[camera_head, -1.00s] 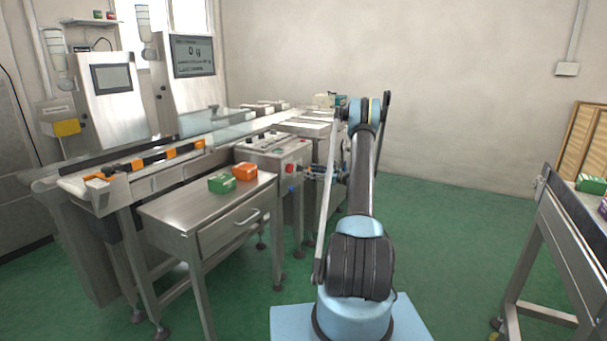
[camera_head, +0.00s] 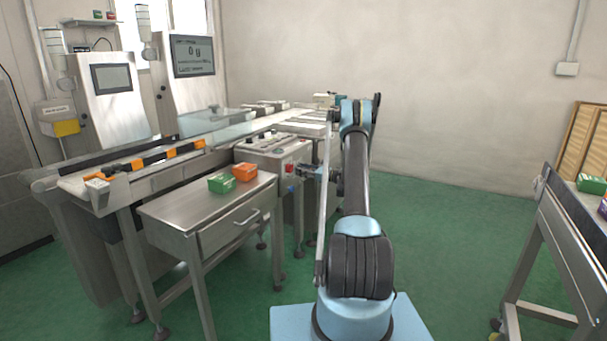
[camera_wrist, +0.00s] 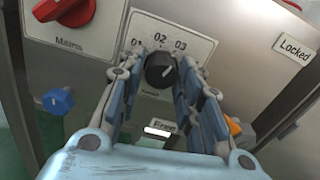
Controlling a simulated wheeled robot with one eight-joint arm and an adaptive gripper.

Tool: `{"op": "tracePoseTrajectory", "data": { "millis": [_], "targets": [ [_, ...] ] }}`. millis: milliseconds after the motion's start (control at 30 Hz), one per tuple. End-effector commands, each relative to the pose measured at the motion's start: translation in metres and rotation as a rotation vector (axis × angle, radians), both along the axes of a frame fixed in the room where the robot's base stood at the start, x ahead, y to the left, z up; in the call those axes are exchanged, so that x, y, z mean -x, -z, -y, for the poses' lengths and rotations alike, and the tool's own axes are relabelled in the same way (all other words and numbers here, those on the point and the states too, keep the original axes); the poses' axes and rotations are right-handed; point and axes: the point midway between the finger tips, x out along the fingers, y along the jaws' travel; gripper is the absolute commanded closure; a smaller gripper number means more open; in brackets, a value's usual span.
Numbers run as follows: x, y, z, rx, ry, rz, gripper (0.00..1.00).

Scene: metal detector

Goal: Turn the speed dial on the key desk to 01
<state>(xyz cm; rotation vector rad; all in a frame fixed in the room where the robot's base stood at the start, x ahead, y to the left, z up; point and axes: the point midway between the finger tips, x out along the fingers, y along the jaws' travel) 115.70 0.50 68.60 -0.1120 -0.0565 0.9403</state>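The black speed dial (camera_wrist: 160,70) sits on the key desk's front panel in the wrist view, under the marks 01, 02 and 03. A short pale line on its face slants up to the right, toward the 03 side. My gripper (camera_wrist: 162,66) is open, with one blue-grey finger on each side of the dial. I cannot tell whether either finger touches it. In the head view the key desk (camera_head: 272,147) stands left of my arm, and my gripper (camera_head: 306,172) is at its right side. The dial cannot be made out there.
A red Mains switch (camera_wrist: 66,10) and a blue knob (camera_wrist: 58,101) lie left of the dial. A Locked label (camera_wrist: 294,47) is to the right, and an orange part (camera_wrist: 233,126) is lower right. A steel table (camera_head: 165,212) with green and orange boxes stands before the key desk.

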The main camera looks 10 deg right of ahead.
Motion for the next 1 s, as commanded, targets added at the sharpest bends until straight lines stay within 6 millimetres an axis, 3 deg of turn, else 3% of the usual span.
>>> {"op": "tracePoseTrajectory", "data": {
  "millis": [467, 1000],
  "targets": [
    [0.0007, 0.0003, -0.0004, 0.052, -0.002, 0.071, 0.91],
    [0.0004, 0.0000, -0.0012, 0.327, -0.005, 0.450, 0.91]
  ]
}}
